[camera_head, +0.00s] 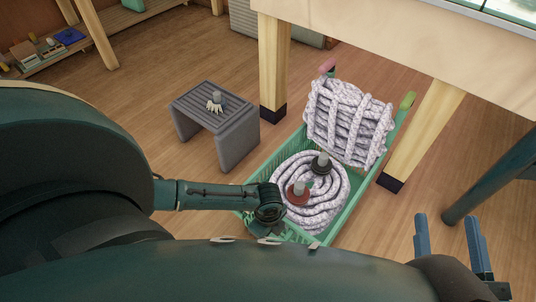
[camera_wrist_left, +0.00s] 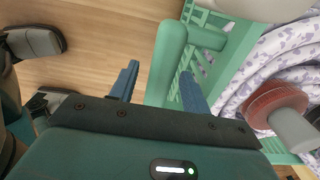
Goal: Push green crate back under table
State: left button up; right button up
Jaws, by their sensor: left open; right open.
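The green crate (camera_head: 350,212) stands on the wooden floor, its far part between the legs of the pale wooden table (camera_head: 430,45). It holds a big upright rope coil (camera_head: 347,125) and a flat rope coil (camera_head: 330,207). My left arm reaches its near end; its fingers are hidden in the head view. In the left wrist view my open left gripper (camera_wrist_left: 158,70) has its blue fingers around the green handle-like end piece of the crate (camera_wrist_left: 168,52); contact is unclear. My right gripper (camera_head: 448,245) is open and empty, right of the crate.
A red-based piece (camera_head: 298,192) and a dark-based piece (camera_head: 321,164) sit on the flat coil. Table legs (camera_head: 273,62) (camera_head: 425,130) flank the crate. A grey stool (camera_head: 214,115) stands left, carrying a small brush-like item. Bare floor lies between stool and crate.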

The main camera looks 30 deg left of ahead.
pick_arm(q)
grip_shut()
dwell(0.5)
